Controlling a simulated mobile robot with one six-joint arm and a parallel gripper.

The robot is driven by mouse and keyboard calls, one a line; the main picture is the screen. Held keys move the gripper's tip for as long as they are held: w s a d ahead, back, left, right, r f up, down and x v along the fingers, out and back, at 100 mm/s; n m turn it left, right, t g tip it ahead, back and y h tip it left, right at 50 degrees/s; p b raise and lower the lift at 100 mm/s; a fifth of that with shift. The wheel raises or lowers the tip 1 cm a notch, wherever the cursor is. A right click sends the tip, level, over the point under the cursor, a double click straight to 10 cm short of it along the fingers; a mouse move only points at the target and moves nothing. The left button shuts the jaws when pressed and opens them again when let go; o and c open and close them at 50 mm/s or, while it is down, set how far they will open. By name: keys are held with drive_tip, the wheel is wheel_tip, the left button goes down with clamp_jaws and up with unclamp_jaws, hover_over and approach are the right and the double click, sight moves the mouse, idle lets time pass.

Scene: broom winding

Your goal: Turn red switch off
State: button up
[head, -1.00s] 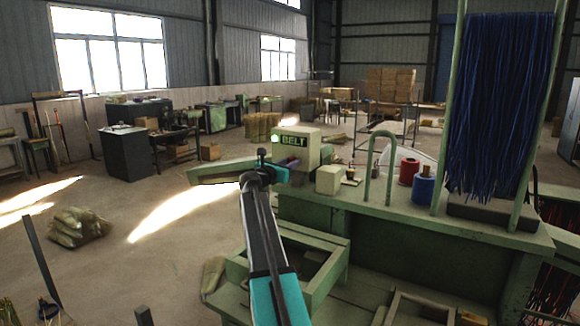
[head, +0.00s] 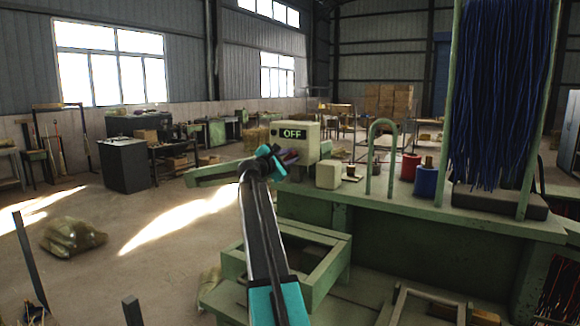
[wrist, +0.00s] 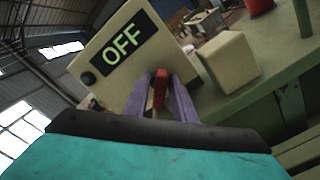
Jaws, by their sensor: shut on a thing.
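A cream control box (head: 306,130) stands at the left end of the green bench. Its dark display reads OFF in pale green, and it also shows in the wrist view (wrist: 98,57). A round dark lamp sits on the box beside the display. The red switch (wrist: 160,88) sticks out below the display in the wrist view. My gripper (wrist: 161,92) has its two purple fingers on either side of the switch, shut on it. In the head view my gripper (head: 288,157) is at the front of the box, and I cannot make out the switch there.
A small cream block (head: 328,175) stands right of the box. A green arch (head: 382,150), a red spool (head: 410,167) and a blue spool (head: 427,182) stand farther along the bench. Blue strands (head: 500,100) hang at the right. The floor at the left is largely open.

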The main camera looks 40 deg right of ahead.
drive_tip(key=m+b, duration=0.5)
drive_tip(key=b, duration=0.1)
drive_tip(key=shift+f+m, duration=0.35)
drive_tip(key=shift+m, duration=0.05)
drive_tip(key=shift+s+m+b, duration=0.1)
drive_tip(key=shift+m+b, duration=1.3)
drive_tip(key=shift+b, duration=0.2)
drive_tip(key=shift+r, duration=0.1)
drive_tip(key=o, duration=0.8)
drive_tip(key=b+v, duration=0.1)
drive_tip(key=v, duration=1.2)
drive_tip(key=shift+a, duration=0.4)
